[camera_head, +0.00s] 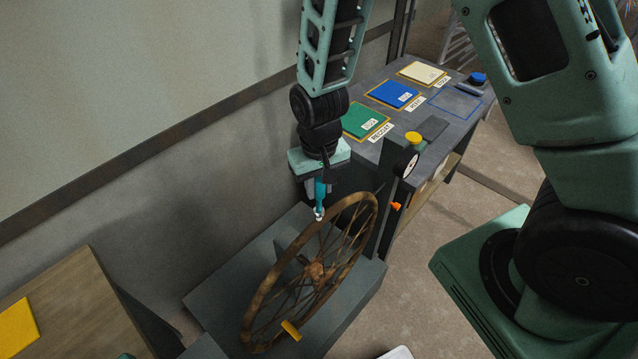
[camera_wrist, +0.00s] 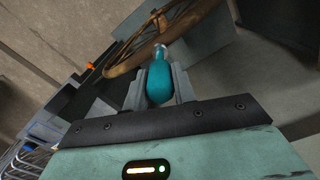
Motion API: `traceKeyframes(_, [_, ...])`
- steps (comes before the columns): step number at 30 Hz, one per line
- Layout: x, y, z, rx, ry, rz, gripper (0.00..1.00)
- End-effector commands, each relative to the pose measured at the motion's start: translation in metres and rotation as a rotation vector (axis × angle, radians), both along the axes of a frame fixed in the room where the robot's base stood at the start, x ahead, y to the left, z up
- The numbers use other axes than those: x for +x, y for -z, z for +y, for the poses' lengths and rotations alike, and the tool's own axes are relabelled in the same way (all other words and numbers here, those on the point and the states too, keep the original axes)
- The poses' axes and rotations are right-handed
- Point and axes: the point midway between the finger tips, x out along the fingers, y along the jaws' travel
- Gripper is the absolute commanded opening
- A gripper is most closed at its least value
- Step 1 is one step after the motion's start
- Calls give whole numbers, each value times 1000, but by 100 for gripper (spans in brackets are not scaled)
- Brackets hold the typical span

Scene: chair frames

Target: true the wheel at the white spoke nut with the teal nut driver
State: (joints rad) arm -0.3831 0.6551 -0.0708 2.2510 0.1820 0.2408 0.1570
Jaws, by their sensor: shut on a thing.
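My gripper (camera_head: 319,181) is shut on the teal nut driver (camera_head: 320,192), which points down with its pale tip at the rim of the wheel. In the wrist view the nut driver (camera_wrist: 160,80) sits between the two grey fingers, its metallic tip toward the rim. The brown spoked wheel (camera_head: 313,271) stands upright and tilted in the picture on a grey stand. A white spot shows at the driver's tip; I cannot tell the white spoke nut from the tip, nor whether they touch.
A dark post with a round dial (camera_head: 406,163) and an orange pointer (camera_head: 396,206) stands right of the wheel. Behind it a grey bench holds green (camera_head: 362,120), blue (camera_head: 395,93) and cream (camera_head: 422,72) pads. A wooden table (camera_head: 75,305) is at lower left. A wall runs behind.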

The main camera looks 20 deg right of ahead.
Motion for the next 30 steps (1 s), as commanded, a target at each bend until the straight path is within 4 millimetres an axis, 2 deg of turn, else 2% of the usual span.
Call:
traceKeyframes(11, [1,1,0,0,0,0,4])
traceKeyframes(30, [1,19,0,0,0,0,3])
